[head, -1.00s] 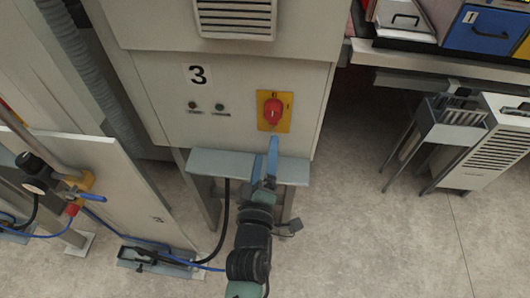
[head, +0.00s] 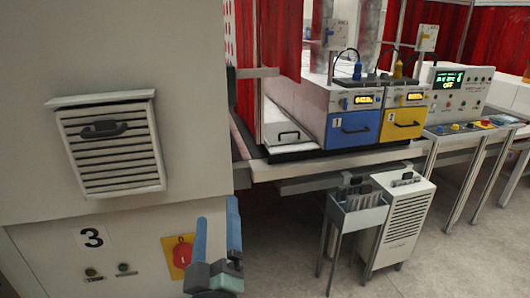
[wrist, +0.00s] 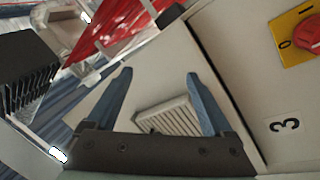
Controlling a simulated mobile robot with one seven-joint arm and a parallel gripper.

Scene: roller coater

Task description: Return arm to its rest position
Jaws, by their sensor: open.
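My gripper (head: 219,238) is at the bottom of the head view, its two blue fingers pointing up and spread apart. It is empty. The fingers also show in the wrist view (wrist: 158,95), open with nothing between them. The red rotary switch (head: 182,254) on its yellow plate is on the cabinet (head: 190,120) just left of my gripper, apart from it. In the wrist view the switch (wrist: 309,33) is at the upper right, clear of the fingers. Most of my arm is out of view below.
A bench (head: 330,164) with blue and yellow drawer units stands to the right. A grey rack (head: 357,210) and a white vented unit (head: 402,225) stand below it. A louvred vent (head: 112,150) is on the cabinet. Floor is open at the lower right.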

